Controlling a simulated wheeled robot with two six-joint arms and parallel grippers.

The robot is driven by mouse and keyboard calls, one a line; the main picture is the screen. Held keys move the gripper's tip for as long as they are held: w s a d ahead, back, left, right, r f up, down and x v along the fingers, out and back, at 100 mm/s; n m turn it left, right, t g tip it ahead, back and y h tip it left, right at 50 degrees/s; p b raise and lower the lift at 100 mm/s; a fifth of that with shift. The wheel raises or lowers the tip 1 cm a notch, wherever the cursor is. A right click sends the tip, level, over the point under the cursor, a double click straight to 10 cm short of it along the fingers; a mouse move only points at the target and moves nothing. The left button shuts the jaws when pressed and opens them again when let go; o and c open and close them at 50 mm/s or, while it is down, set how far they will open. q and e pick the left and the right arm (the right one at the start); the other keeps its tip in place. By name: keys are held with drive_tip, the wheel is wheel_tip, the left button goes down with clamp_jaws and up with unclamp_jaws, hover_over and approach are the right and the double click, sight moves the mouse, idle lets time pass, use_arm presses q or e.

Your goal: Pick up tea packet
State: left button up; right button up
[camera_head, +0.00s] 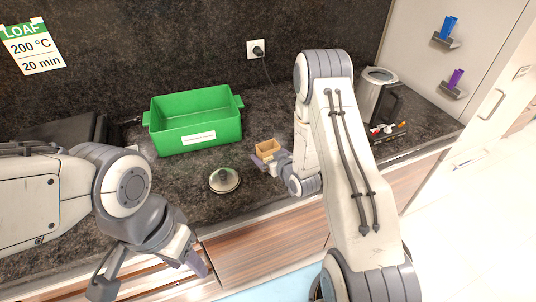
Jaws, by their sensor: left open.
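I cannot pick out a tea packet for certain. A small tan open-topped box (268,149) is on the dark counter, right of the green bin. My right gripper (266,162) is low at its near side; its fingers are small and partly hidden, so I cannot tell whether they grip the box. Small red, orange and white items (388,129) lie beside the kettle, too small to identify. My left gripper (150,278) is open and empty at the lower left, in front of the wooden drawer fronts, with its fingers spread wide.
A green bin (196,120) with a white label stands at the back. A round glass lid (224,180) lies in front of it. A kettle (375,92) stands at the right. A plugged-in cord hangs from the wall socket (256,49). Bare counter lies around the lid.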

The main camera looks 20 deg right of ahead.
drive_tip(key=shift+x, duration=1.4)
use_arm(q)
drive_tip(key=shift+r, duration=0.55)
use_arm(e)
drive_tip(key=c, duration=1.1)
drive_tip(key=shift+r, duration=0.1)
use_arm(q)
drive_tip(key=shift+f, duration=0.35)
use_arm(e)
drive_tip(key=shift+r, duration=5.95)
use_arm(q)
drive_tip(key=shift+r+p, duration=1.1)
drive_tip(key=shift+r, duration=0.15)
use_arm(e)
drive_tip(key=shift+r, duration=2)
